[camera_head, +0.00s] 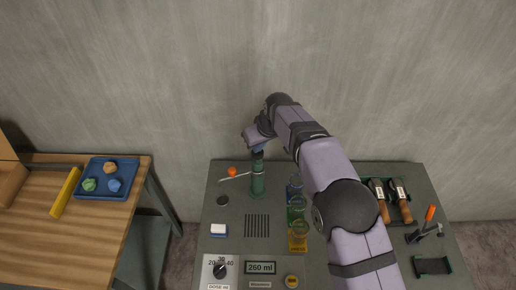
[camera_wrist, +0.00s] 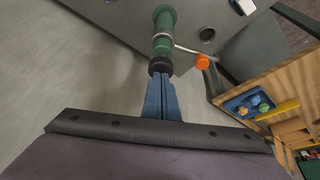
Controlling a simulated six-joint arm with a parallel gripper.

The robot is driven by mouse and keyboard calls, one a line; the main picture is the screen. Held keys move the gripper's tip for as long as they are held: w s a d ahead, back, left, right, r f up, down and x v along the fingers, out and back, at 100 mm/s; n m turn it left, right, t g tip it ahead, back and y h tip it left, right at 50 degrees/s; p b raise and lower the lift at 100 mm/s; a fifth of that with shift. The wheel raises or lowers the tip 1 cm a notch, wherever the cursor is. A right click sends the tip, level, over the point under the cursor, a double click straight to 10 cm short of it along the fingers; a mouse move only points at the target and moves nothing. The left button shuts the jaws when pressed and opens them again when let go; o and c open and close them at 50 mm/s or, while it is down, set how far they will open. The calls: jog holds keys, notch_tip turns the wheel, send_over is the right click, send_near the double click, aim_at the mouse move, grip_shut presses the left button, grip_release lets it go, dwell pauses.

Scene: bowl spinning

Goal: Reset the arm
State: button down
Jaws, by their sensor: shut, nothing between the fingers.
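My gripper (camera_head: 258,148) is at the end of my arm, over the back of the grey workbench (camera_head: 215,195). In the wrist view my gripper (camera_wrist: 162,80) shows its two blue fingers pressed together with nothing between them. The fingertips are at the dark top of a green post (camera_head: 257,182), which also shows in the wrist view (camera_wrist: 164,30). I cannot tell whether they touch it. A thin lever with an orange knob (camera_head: 232,171) sticks out to the left from the post; the knob also shows in the wrist view (camera_wrist: 202,62).
Blue, green and yellow cups (camera_head: 298,238) stand right of the post, partly behind my arm. A dial (camera_head: 219,268) and a "260 ml" display (camera_head: 261,267) are at the front. Wooden-handled tools (camera_head: 401,205) lie right. A wooden table (camera_head: 110,225) with a blue tray (camera_head: 127,166) stands left.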

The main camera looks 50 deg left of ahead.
jog(key=shift+r, duration=0.5)
jog(key=shift+f, duration=0.2)
dwell(0.4)
jog(key=shift+f+b, duration=0.95)
jog(key=shift+f, duration=0.75)
jog(key=shift+r, duration=0.1)
jog(key=shift+r+p, duration=1.3)
jog(key=shift+r, duration=0.7)
